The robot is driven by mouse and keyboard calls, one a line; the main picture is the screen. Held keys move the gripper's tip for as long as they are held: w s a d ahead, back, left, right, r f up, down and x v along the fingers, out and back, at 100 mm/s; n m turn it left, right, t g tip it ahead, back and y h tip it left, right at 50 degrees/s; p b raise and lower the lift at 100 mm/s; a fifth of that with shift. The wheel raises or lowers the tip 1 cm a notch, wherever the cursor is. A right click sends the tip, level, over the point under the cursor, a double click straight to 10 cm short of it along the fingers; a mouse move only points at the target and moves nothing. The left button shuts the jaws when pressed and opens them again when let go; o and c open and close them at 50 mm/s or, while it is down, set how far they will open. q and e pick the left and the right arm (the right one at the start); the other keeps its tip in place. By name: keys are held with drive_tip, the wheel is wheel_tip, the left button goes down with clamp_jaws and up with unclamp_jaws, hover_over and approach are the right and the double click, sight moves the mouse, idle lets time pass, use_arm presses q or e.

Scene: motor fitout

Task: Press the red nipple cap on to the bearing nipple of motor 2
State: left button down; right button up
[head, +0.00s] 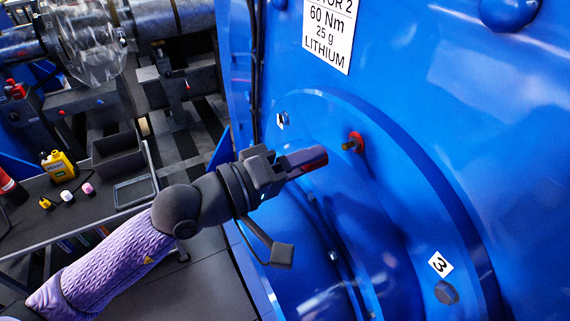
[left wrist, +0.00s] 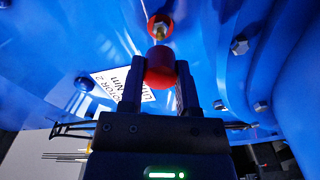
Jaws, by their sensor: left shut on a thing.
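My left gripper (head: 312,160) reaches in from the left towards the blue motor 2 (head: 420,110). Its jaws are shut on the red nipple cap (left wrist: 160,68), which shows between the fingertips in the left wrist view. The bearing nipple (head: 348,145) is a small brass-coloured fitting with a red ring around its base. It also shows in the left wrist view (left wrist: 159,28), just beyond the cap. The cap is apart from the nipple in the head view, to its left and slightly lower. My right gripper is not in view.
A motor label (head: 329,33) reads 60 Nm, 25 g, LITHIUM. At the left, a grey cart (head: 100,205) carries a yellow bottle (head: 60,165) and small white and pink items. Curved motor housing lies close below the gripper.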

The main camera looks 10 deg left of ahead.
use_arm(q)
drive_tip(key=shift+x, duration=1.05)
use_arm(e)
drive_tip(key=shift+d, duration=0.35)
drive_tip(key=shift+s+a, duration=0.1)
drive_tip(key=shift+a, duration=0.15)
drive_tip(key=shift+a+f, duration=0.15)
use_arm(q)
drive_tip(key=shift+b, duration=0.3)
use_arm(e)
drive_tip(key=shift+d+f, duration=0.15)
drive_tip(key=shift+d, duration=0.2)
